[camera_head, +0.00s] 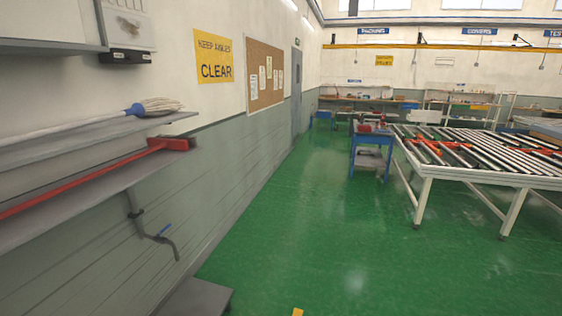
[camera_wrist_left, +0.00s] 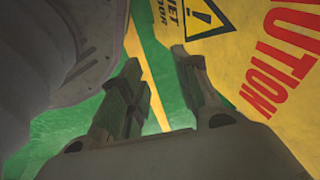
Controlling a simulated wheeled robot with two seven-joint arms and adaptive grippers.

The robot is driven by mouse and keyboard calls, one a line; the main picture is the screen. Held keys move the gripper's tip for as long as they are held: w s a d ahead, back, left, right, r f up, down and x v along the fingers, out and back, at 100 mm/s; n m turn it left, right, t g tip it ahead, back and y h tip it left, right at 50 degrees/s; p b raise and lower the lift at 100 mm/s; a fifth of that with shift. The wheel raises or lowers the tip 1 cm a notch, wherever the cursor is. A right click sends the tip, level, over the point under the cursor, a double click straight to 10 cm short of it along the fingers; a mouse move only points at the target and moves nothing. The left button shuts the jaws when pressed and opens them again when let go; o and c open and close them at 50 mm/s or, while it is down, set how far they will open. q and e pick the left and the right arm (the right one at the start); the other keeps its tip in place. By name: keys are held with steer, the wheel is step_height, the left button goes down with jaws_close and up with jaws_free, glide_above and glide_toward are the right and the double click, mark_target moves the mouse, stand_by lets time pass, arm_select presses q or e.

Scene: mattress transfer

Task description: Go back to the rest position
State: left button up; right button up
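My left gripper (camera_wrist_left: 158,78) shows in the left wrist view with its two fingers apart. Green floor and a yellow strip show in the gap, and nothing is held between the fingers. A yellow caution sign (camera_wrist_left: 240,60) with red and black lettering fills the upper right, partly behind the right-hand finger. I cannot tell whether that finger touches it. A grey rounded part hides the left side of this view. Neither gripper shows in the head view, and my right gripper is in no frame. No mattress is visible.
In the head view, wall shelves (camera_head: 100,185) with a mop (camera_head: 150,107) and a red-headed broom (camera_head: 165,145) stand close on the left. A blue cart (camera_head: 370,150) and a roller conveyor table (camera_head: 480,172) are on the right. The green floor (camera_head: 330,235) between is clear.

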arm_select(q)
steer(key=s+f+g, duration=0.1)
steer(key=s, duration=1.3)
steer(key=shift+s+a+f+g, duration=0.15)
steer(key=shift+f+g, duration=0.2)
steer(key=shift+g, duration=0.05)
steer(key=shift+s, duration=0.1)
